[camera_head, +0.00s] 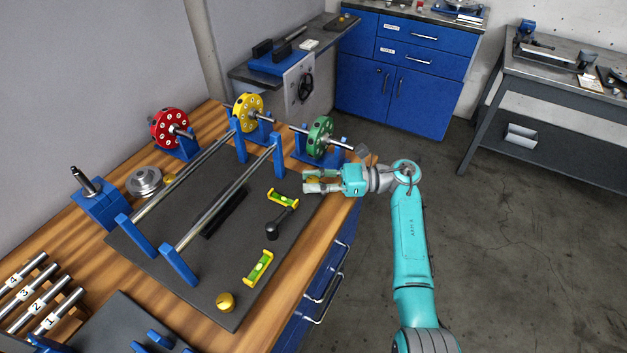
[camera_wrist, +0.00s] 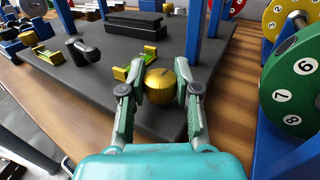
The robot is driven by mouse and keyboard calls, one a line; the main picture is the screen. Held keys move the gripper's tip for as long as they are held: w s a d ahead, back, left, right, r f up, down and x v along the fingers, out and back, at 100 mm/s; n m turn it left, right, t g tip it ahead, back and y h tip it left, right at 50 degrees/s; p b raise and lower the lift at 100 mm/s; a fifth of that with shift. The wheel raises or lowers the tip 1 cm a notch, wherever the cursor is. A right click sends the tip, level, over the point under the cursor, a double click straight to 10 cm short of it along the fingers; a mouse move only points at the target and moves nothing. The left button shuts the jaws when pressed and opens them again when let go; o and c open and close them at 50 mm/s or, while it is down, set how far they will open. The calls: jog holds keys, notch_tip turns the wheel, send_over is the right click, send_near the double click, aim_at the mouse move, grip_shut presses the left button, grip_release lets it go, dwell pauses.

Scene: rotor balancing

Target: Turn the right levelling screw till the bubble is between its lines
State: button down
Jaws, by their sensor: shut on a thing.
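The right levelling screw is a round brass knob (camera_wrist: 168,85) with a dark mark on top, at the corner of the dark base plate (camera_head: 215,273). My gripper (camera_head: 310,182) reaches in from the right, and its fingers (camera_wrist: 161,92) are shut on opposite sides of the knob. In the head view the fingers mostly hide the knob. A yellow level with a green vial (camera_head: 283,198) lies close to the fingers; it also shows in the wrist view (camera_wrist: 146,58). A second yellow level (camera_head: 260,267) lies nearer the front. The bubbles are too small to read against their lines.
A black-knobbed lever (camera_head: 280,222) stands between the levels. Another brass screw (camera_head: 225,302) is at the front corner. The green rotor (camera_head: 320,138) stands close behind my gripper, with yellow (camera_head: 248,113) and red (camera_head: 170,128) rotors farther left. Open floor lies right of the bench.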

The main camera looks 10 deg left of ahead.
jog(key=shift+n+g+h, duration=0.3)
jog(key=shift+n+g, duration=0.6)
jog(key=shift+g, duration=0.5)
jog(key=c, duration=0.8)
grip_release()
jog(key=v, duration=1.2)
jog(key=shift+w+a, duration=0.1)
jog(key=shift+w, duration=0.05)
